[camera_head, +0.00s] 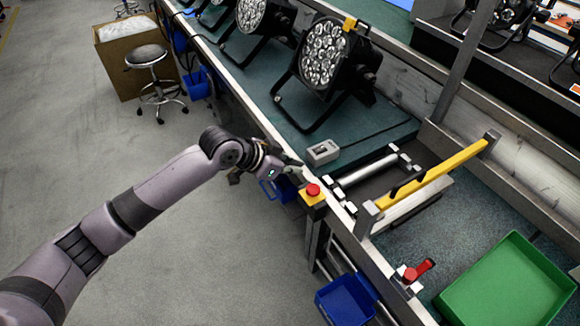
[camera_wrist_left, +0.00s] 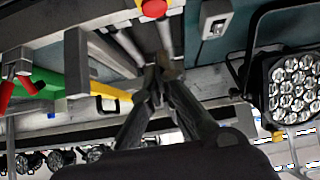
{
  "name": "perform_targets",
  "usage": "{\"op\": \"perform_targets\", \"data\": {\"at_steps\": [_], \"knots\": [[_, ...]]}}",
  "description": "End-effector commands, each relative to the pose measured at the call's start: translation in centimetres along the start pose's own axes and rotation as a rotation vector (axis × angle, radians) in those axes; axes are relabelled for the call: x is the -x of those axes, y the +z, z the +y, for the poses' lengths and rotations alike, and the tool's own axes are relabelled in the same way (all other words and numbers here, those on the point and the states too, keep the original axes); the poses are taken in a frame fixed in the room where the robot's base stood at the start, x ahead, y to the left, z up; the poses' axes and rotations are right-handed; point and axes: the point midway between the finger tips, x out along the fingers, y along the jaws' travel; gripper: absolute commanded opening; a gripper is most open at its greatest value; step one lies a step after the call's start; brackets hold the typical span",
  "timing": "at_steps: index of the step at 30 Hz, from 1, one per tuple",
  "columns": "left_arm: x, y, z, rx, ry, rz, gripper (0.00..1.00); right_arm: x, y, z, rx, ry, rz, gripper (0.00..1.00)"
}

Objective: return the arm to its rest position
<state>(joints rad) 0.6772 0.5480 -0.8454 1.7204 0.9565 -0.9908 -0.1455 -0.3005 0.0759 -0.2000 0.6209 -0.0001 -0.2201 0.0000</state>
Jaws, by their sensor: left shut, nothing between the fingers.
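My left arm comes in from the left in the head view. Its gripper (camera_head: 296,162) is at the edge of the workbench, close to a small grey box and a red push button (camera_head: 313,189) on a yellow base. In the left wrist view the dark fingers of the gripper (camera_wrist_left: 162,74) come together at their tips, shut with nothing between them. The red button also shows at the top of that view (camera_wrist_left: 154,8). The fingertips are partly hidden by the wrist in the head view. My right gripper is not in either view.
Par cans (camera_head: 326,53) stand on the bench. The small grey box (camera_head: 323,151) lies near a roller section with a yellow bar (camera_head: 432,174). A green tray (camera_head: 508,285) is at lower right. Blue bins (camera_head: 346,301) hang below the edge.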

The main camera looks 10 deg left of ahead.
Motion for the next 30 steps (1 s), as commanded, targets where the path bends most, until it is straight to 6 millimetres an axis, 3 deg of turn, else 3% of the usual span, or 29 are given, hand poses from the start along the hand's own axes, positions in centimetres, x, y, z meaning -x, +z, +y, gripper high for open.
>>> {"op": "perform_targets", "data": {"at_steps": [6,23,26,29,30], "knots": [[1.4,0.0,0.0,-0.002,0.0,0.0,0.0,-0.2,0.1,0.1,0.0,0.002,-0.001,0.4],[1.1,0.2,-0.2,0.01,-0.005,0.001,0.0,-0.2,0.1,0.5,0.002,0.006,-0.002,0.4],[-0.5,2.1,-1.6,0.069,-0.037,0.002,0.0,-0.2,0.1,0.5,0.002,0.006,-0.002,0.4],[-3.5,6.5,-3.8,0.176,-0.104,-0.007,0.0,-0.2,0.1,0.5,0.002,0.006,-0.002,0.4],[-4.8,8.9,-4.7,0.224,-0.137,-0.016,0.0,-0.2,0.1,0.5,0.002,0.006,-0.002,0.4]]}}
